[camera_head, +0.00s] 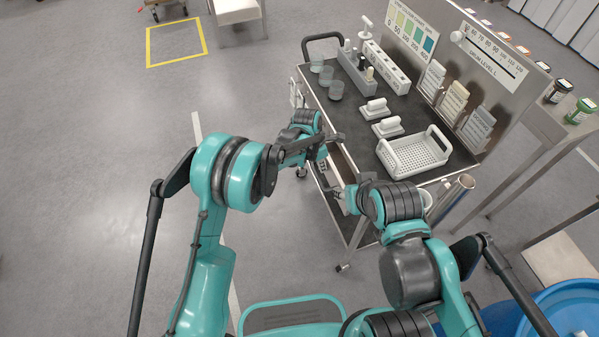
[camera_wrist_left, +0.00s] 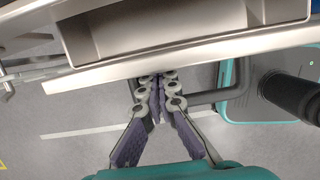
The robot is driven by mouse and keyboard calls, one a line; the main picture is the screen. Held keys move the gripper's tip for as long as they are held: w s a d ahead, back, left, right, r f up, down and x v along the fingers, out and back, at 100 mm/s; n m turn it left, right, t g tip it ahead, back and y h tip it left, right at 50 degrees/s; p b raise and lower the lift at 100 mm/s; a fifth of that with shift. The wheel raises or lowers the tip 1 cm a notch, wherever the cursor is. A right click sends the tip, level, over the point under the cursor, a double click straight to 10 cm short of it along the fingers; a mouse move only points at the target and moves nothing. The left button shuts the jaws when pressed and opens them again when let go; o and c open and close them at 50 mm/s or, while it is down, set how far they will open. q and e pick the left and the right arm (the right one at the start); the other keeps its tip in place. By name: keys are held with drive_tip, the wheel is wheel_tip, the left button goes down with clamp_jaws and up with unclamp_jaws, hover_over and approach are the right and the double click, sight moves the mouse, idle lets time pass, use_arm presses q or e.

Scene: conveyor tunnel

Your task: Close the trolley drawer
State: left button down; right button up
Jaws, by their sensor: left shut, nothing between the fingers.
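The trolley (camera_head: 385,130) stands right of centre in the head view, and its drawer (camera_head: 343,168) shows partly behind my arms. In the left wrist view the drawer (camera_wrist_left: 150,66) spans the top as a pale front edge with a hollow tray behind it, pulled out. My left gripper (camera_wrist_left: 157,80) is shut and empty, its fingertips close to the drawer's front edge; I cannot tell if they touch. In the head view the left gripper (camera_head: 322,158) is at the trolley's near left side. My right gripper (camera_head: 345,195) is by the trolley's front; its fingers are too small to read.
The trolley top holds a white basket (camera_head: 413,152), glass beakers (camera_head: 336,90) and several white blocks and racks. Cylinders (camera_head: 450,195) stand at its right end. A blue barrel (camera_head: 560,310) is at lower right.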

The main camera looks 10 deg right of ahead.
use_arm(q)
drive_tip(key=d, duration=0.3)
drive_tip(key=w+d, duration=0.1)
drive_tip(key=d, duration=0.1)
drive_tip(key=shift+d, duration=0.4)
drive_tip(key=shift+r, duration=0.1)
drive_tip(key=shift+w+r, duration=0.1)
